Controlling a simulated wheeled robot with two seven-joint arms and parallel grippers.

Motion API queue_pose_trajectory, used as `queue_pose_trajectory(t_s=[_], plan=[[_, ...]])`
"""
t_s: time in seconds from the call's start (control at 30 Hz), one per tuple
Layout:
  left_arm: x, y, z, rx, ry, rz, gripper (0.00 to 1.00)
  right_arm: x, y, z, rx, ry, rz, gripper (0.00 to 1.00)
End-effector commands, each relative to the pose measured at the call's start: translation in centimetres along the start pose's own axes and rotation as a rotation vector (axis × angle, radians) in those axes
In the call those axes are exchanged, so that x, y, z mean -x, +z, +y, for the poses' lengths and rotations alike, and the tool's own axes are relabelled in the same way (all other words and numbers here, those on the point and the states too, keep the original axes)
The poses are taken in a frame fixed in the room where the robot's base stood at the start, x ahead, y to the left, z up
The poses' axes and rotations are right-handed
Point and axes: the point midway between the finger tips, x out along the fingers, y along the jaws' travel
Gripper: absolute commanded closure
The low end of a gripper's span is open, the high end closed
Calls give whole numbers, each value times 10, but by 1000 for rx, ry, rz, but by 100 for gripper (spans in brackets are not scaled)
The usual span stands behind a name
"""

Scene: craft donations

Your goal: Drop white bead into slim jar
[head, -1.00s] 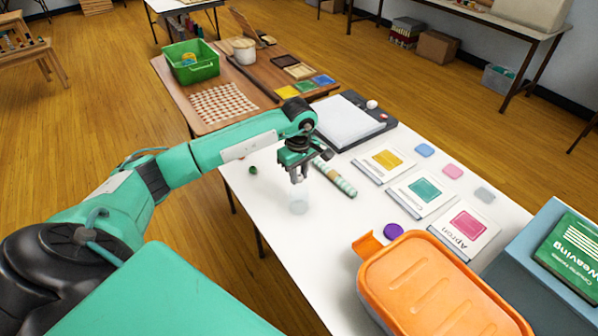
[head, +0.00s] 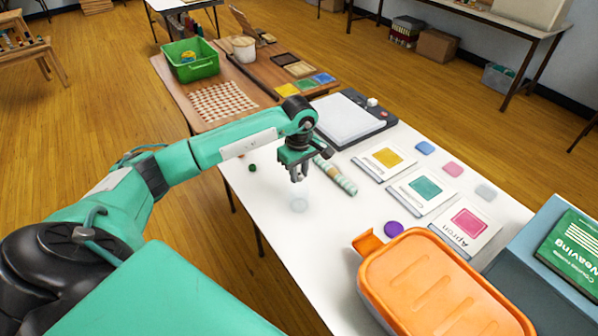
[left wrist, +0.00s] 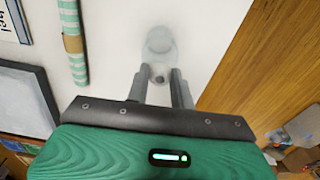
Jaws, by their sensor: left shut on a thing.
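My left gripper (head: 298,179) hangs over the white table, fingers pointing down. In the left wrist view its two fingertips (left wrist: 159,74) are a small gap apart, with a small pale round thing with a dark centre, seemingly the white bead (left wrist: 159,79), between them. The bead is too small to make out in the head view. The slim jar (head: 299,205) is clear and faint, on the table just below the fingertips. It shows as a see-through round shape in the left wrist view (left wrist: 160,42), just beyond the fingertips. My right gripper is out of view.
A striped roll (head: 335,175) lies close right of the gripper. A small green bead (head: 252,168) lies to the left. A purple disc (head: 393,230), an orange box (head: 440,285) and several cards stand to the right. A black-framed pad (head: 350,118) lies behind.

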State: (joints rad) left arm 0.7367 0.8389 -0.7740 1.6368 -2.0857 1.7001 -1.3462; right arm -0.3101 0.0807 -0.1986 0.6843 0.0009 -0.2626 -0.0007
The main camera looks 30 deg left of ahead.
Motion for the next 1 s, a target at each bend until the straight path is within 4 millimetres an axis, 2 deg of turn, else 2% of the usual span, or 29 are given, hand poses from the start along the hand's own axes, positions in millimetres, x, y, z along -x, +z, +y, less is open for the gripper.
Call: queue_pose_trajectory(t_s=[0.43,1.0], plan=[[-13,-1,0,1,0,1,98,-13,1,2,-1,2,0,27],[-17,0,0,0,0,0,98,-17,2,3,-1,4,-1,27]])
